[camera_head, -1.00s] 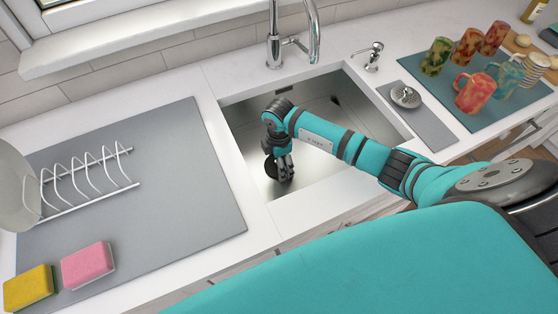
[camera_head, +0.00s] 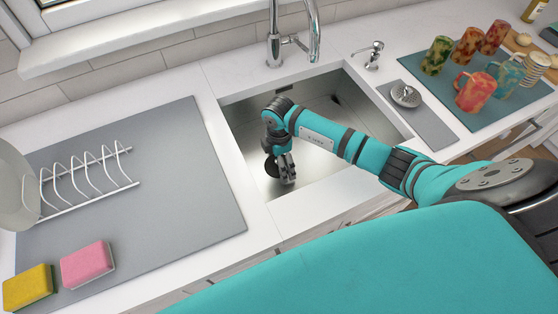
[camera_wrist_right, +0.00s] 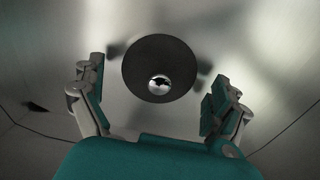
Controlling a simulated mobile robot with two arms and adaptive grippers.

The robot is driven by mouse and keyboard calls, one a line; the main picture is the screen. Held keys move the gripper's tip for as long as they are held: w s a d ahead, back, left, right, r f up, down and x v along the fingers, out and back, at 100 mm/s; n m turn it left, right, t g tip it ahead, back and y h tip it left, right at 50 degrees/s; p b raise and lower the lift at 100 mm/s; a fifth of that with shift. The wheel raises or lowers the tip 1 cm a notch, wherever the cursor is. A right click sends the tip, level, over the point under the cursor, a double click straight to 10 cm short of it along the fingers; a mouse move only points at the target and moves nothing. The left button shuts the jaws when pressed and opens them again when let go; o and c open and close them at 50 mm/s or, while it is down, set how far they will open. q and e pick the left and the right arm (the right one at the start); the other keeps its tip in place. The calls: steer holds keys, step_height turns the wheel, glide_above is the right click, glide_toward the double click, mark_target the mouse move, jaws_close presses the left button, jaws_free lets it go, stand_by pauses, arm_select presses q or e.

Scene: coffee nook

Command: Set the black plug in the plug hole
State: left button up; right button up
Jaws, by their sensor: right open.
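A round black disc with a shiny knob at its centre, which looks like the black plug (camera_wrist_right: 135,62), is in the right wrist view. In the head view the black plug (camera_head: 271,168) shows as a dark round shape in the sink (camera_head: 300,190), just left of my right gripper's fingers. My right gripper (camera_head: 286,175) points down into the sink. In the wrist view its fingers (camera_wrist_right: 157,85) are spread apart on either side of the disc, with nothing clamped between them. I cannot make out the plug hole. My left gripper is not in view.
The tap (camera_head: 290,38) rises behind the sink. A soap dispenser (camera_head: 373,55) and a strainer (camera_head: 406,95) stand to the right, with several mugs beyond. A rack (camera_head: 88,178) and two sponges (camera_head: 88,263) are on the left. The sink walls surround my gripper.

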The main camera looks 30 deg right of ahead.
step_height(320, 180, up, 11)
steer(key=shift+r, duration=0.15)
stand_by(0.5)
